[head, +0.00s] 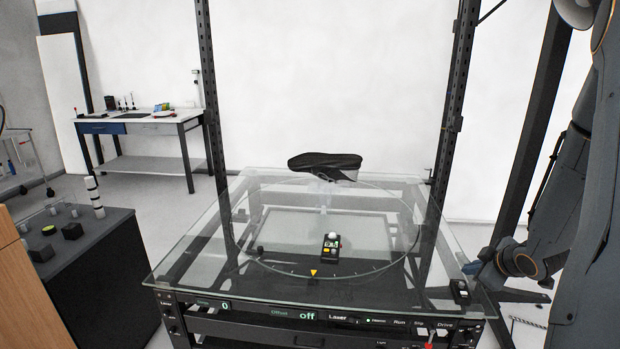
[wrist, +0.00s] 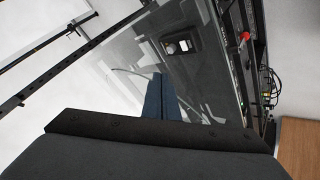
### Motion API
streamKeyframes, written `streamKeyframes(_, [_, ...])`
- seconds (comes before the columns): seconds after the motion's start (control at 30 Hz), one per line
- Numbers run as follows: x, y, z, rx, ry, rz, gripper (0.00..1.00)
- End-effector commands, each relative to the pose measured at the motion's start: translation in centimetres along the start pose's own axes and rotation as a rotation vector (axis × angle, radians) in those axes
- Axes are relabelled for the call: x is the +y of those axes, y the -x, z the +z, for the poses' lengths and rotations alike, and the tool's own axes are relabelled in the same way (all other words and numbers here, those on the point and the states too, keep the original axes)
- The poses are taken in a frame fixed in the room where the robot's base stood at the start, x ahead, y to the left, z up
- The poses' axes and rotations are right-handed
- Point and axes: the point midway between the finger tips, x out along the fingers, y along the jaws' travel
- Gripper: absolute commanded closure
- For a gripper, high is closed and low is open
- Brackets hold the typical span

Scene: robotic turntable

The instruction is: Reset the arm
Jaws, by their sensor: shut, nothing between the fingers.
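My arm hangs down at the right side of the head view, and my gripper (head: 474,267) points left by the right front corner of the glass turntable table (head: 190,262). In the wrist view the two blue fingers of my gripper (wrist: 159,90) are together, with nothing between them. They appear over or beside the glass top; the exact gap cannot be told. A small black switch box (head: 460,290) sits on that corner just below the gripper in the head view. A black box with light buttons (wrist: 180,46) shows beyond the fingers in the wrist view.
A dark shoe-like object (head: 325,163) is above the disc on a clear support. A small device with yellow and white parts (head: 331,247) is on the glass. Dark uprights rise beside the table. The front panel has a red-tipped lever (head: 430,339). A workbench (head: 150,122) stands back left.

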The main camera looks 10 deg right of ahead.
Motion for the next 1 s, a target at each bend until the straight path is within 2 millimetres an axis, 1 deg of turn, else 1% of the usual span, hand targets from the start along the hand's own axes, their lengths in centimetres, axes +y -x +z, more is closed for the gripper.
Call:
streamKeyframes(0.03, [-0.6, -0.2, -1.4, -0.022, -0.014, -0.004, 1.00])
streamKeyframes(0.07, [-1.1, -0.1, -2.1, -0.043, -0.035, -0.007, 1.00])
streamKeyframes(0.17, [-3.5, 0.4, -4.9, -0.129, -0.122, -0.021, 1.00])
streamKeyframes(0.2, [-4.9, 0.8, -6.0, -0.167, -0.165, -0.030, 1.00])
streamKeyframes(0.27, [-7.2, 1.7, -7.5, -0.221, -0.231, -0.045, 1.00])
streamKeyframes(0.3, [-8.9, 2.4, -8.4, -0.256, -0.277, -0.058, 1.00])
streamKeyframes(0.37, [-11.8, 3.6, -9.7, -0.308, -0.344, -0.081, 1.00])
streamKeyframes(0.4, [-13.8, 4.5, -10.5, -0.342, -0.390, -0.098, 1.00])
streamKeyframes(0.47, [-16.9, 6.1, -11.4, -0.393, -0.455, -0.128, 1.00])
streamKeyframes(0.5, [-19.0, 7.1, -11.9, -0.425, -0.496, -0.150, 1.00])
streamKeyframes(0.6, [-23.7, 9.6, -12.8, -0.499, -0.582, -0.204, 1.00])
streamKeyframes(0.7, [-26.9, 11.6, -13.2, -0.552, -0.642, -0.245, 1.00])
streamKeyframes(0.8, [-28.7, 12.7, -13.4, -0.583, -0.675, -0.270, 1.00])
streamKeyframes(0.83, [-29.1, 12.9, -13.4, -0.590, -0.680, -0.275, 1.00])
streamKeyframes(0.9, [-29.4, 13.2, -13.4, -0.597, -0.688, -0.280, 1.00])
streamKeyframes(1.0, [-29.4, 13.3, -13.4, -0.598, -0.690, -0.280, 1.00])
